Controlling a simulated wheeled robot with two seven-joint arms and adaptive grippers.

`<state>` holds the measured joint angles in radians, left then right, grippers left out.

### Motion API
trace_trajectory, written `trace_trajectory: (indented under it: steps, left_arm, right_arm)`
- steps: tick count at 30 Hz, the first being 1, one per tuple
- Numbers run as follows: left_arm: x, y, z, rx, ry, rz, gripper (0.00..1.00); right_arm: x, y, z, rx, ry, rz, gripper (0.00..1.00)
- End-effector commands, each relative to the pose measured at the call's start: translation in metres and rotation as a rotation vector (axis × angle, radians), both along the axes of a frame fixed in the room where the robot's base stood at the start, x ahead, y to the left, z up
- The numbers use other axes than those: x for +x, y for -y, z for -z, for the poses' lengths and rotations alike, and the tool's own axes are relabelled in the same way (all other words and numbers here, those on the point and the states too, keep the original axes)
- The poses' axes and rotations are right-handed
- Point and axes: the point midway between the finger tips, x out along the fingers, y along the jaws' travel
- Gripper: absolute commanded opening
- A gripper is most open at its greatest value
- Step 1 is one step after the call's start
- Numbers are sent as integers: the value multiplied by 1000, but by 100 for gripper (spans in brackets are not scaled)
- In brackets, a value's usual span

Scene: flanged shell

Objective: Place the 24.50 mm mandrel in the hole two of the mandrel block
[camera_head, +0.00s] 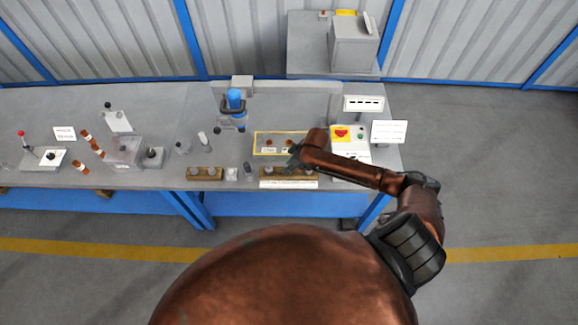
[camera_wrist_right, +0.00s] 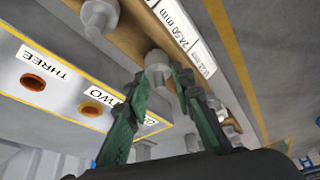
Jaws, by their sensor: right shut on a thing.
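My right gripper (camera_wrist_right: 160,84) has its green fingers shut around a grey mandrel (camera_wrist_right: 157,64) beside the wooden rack (camera_wrist_right: 128,36). A label strip (camera_wrist_right: 180,30) on the rack reads 24.50 mm near this mandrel. I cannot tell whether the mandrel is still seated or lifted. The mandrel block (camera_wrist_right: 58,106) is a pale plate with orange-rimmed holes, left of the fingers. Hole two (camera_wrist_right: 90,108) is empty, and so is hole three (camera_wrist_right: 33,82); hole one is hidden behind a finger. In the head view the right gripper (camera_head: 295,160) is at the block's (camera_head: 258,148) front edge. My left gripper is out of view.
Another grey mandrel (camera_wrist_right: 98,16) stands in the rack. A second wooden rack (camera_head: 206,174) lies to the left on the bench. A blue-topped device (camera_head: 234,104) stands behind, and a control box with a red button (camera_head: 342,133) is to the right.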

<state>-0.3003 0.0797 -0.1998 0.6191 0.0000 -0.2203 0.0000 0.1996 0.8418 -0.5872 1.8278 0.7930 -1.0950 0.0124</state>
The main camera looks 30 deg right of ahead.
Motion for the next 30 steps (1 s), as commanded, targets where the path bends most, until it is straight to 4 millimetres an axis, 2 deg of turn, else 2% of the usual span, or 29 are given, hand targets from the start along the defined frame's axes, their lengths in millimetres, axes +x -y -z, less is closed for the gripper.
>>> trace_trajectory:
  steps: [2,3,10,21,26,30]
  left_arm:
    - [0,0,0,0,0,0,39]
    - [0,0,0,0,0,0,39]
    - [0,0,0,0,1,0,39]
    - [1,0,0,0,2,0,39]
    - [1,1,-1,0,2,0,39]
    - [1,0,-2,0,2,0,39]
  right_arm:
    - [0,0,1,0,1,0,0]
    - [0,0,3,0,0,0,23]
    - [0,0,2,0,0,0,39]
    - [-1,1,-3,-1,0,0,40]
    - [-7,7,-24,-2,3,0,40]
    - [-17,13,-52,-3,3,-2,40]
